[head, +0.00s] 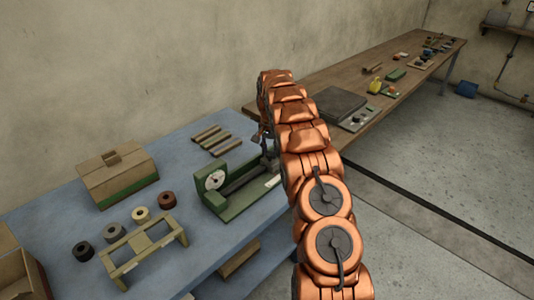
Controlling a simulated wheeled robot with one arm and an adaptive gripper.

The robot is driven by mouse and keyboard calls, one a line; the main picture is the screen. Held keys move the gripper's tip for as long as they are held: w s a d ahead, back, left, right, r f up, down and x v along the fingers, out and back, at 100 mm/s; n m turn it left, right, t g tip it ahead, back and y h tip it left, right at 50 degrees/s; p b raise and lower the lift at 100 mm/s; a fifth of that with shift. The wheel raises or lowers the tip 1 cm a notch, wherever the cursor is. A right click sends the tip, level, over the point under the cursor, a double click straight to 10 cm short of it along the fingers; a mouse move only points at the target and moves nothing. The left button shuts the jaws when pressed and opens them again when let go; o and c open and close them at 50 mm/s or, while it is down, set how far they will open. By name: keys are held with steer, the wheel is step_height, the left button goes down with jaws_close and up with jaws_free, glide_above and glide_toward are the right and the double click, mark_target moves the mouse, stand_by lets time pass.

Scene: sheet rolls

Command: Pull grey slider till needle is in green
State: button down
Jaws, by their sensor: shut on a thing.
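A green tester (232,202) stands on the blue table, with a round white dial (215,179) at its left end. The dial's needle and any green zone are too small to read. A dark grey bar (245,178) runs along the tester from the dial toward its right end. My gripper (267,146) is at that right end, partly hidden by my copper arm. It is shut on the grey slider there; the slider itself is mostly hidden, and its exact position cannot be told.
A cardboard box (118,176), several small rolls (140,214) and a yellowish rack (143,249) stand left of the tester. Brown bars (211,139) lie behind it. A wooden bench (350,75) with a dark plate (338,103) extends beyond my arm.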

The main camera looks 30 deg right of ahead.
steer(key=shift+w+d, duration=0.2)
steer(key=shift+d, duration=0.55)
steer(key=shift+w+d, duration=0.15)
steer(key=shift+d, duration=0.55)
steer(key=c, duration=0.8)
jaws_free()
step_height(320, 180, up, 8)
steer(key=shift+f, duration=0.25)
steer(key=shift+s+a+r, duration=0.1)
